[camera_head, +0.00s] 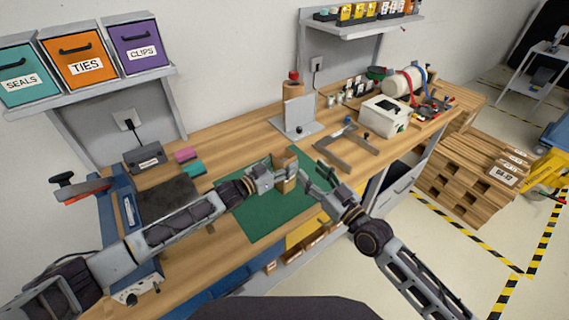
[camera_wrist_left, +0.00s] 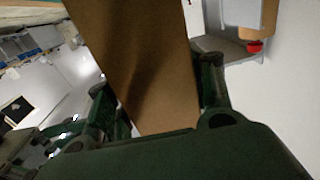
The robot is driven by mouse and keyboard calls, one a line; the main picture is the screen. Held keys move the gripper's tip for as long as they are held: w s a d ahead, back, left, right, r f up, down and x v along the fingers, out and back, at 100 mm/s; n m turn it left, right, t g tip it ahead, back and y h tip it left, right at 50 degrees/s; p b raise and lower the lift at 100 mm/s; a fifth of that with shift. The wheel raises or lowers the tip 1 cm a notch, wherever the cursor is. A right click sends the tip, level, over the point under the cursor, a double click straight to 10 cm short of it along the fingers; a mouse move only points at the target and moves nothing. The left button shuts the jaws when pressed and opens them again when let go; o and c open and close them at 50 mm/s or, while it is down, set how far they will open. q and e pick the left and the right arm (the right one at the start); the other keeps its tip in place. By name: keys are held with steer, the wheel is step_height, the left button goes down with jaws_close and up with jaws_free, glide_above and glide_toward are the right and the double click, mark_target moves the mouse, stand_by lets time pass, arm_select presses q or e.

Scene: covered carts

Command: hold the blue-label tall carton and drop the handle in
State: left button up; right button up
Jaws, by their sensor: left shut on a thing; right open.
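A tall brown carton (camera_head: 291,172) stands upright over the green mat (camera_head: 262,212), and its blue label is not visible. My left gripper (camera_head: 283,179) is shut on the carton from the left. In the left wrist view, the plain brown side of the carton (camera_wrist_left: 145,60) fills the space between the dark fingers. My right gripper (camera_head: 318,180) is open and empty, just right of the carton and apart from it. I cannot pick out the handle. Whether the carton's base touches the mat is hard to tell.
A grey upright plate stand (camera_head: 298,117) and a grey U-shaped frame (camera_head: 345,146) are behind the carton. A white printer-like box (camera_head: 385,116) stands further right.

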arm_select(q)
steer(key=o, duration=1.1)
steer(key=shift+c, duration=0.2)
steer(key=shift+s+a, duration=0.1)
steer(key=v, duration=1.1)
steer(key=shift+s+a, duration=0.25)
steer(key=shift+a, duration=0.05)
